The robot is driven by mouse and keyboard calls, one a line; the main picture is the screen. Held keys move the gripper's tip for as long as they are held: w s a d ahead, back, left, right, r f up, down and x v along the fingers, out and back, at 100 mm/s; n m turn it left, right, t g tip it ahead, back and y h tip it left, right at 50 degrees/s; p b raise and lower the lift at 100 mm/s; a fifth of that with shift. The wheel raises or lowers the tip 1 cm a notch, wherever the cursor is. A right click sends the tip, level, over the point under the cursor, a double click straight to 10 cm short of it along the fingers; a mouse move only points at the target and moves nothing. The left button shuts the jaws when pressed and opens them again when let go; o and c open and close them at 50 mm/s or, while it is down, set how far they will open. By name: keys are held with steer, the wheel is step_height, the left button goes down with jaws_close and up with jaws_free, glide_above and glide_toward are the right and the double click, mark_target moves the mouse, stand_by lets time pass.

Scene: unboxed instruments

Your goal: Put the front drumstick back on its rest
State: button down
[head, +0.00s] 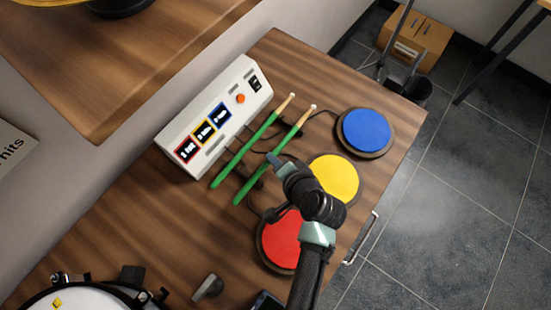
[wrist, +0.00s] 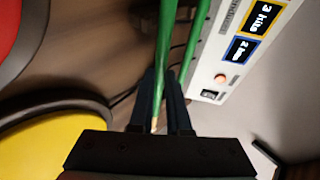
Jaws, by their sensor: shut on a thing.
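The front drumstick (head: 248,188) is green with a pale tip, lying slantwise beside the white box in the head view. My gripper (head: 273,158) is shut on it near its middle. In the wrist view the drumstick (wrist: 164,45) runs between my two dark fingers (wrist: 160,95), its pale tip showing behind them. The other green drumstick (head: 245,150) lies parallel, nearer the box; it also shows in the wrist view (wrist: 196,35). Dark rest parts (head: 292,130) show under the sticks, partly hidden. I cannot tell whether the held stick touches them.
The white box (head: 228,105) with coloured labels stands behind the sticks. Blue (head: 366,130), yellow (head: 335,175) and red (head: 280,245) pads lie along the table's right side, with dark cables between. A drum (head: 85,298) is at lower left. Bare wood (head: 120,230) lies left of the sticks.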

steer(key=c, duration=0.8)
jaws_free()
steer(key=p+v, duration=0.1)
steer(key=v, duration=1.2)
steer(key=shift+p, duration=0.3)
